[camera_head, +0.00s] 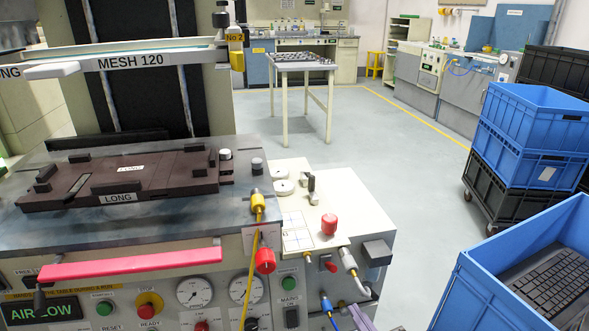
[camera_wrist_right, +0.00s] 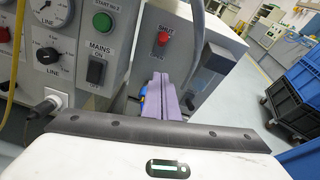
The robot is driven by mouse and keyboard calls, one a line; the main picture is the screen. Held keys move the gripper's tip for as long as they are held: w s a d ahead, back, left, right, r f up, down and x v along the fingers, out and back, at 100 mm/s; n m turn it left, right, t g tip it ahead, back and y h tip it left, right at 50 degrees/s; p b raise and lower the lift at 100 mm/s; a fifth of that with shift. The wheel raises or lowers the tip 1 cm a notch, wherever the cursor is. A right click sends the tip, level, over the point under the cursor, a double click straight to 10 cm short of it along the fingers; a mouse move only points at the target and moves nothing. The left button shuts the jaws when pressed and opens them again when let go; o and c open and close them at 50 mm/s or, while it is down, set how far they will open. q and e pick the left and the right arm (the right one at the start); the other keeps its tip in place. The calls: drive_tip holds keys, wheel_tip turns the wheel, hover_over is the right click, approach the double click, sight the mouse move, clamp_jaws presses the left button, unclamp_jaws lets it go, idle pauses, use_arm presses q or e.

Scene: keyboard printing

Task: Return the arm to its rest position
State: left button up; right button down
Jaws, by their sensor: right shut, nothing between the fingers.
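My right gripper (camera_head: 362,318) shows at the bottom edge of the head view, just in front of the printing machine's right corner. Only its purple fingers are seen there. In the right wrist view the purple fingers (camera_wrist_right: 163,97) lie side by side, shut and empty, pointing toward the machine's front panel. They look apart from the panel, with the red SHUT button (camera_wrist_right: 163,38) beyond them. My left gripper is in neither view.
The printing machine (camera_head: 330,208) fills the left, with a dark fixture (camera_head: 120,176) and a pink bar (camera_head: 130,265) on it. A blue crate (camera_head: 460,290) holding keyboards stands at lower right. Stacked crates (camera_head: 530,120) stand behind it. Open grey floor (camera_head: 400,150) lies between.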

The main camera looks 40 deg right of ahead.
drive_tip(key=shift+a, duration=0.1)
drive_tip(key=a+n+y+p, duration=0.2)
drive_tip(key=a+n+y, duration=0.5)
drive_tip(key=a+n, duration=1.1)
drive_tip(key=s+a+n+g+y+p, duration=0.1)
drive_tip(key=s+a+n+g, duration=0.4)
drive_tip(key=n, duration=1.7)
drive_tip(key=s+a+f+p, duration=0.1)
drive_tip(key=s+a, duration=0.2)
drive_tip(key=a, duration=0.1)
drive_tip(key=shift+a+n, duration=0.4)
drive_tip(key=shift+w+r, duration=0.1)
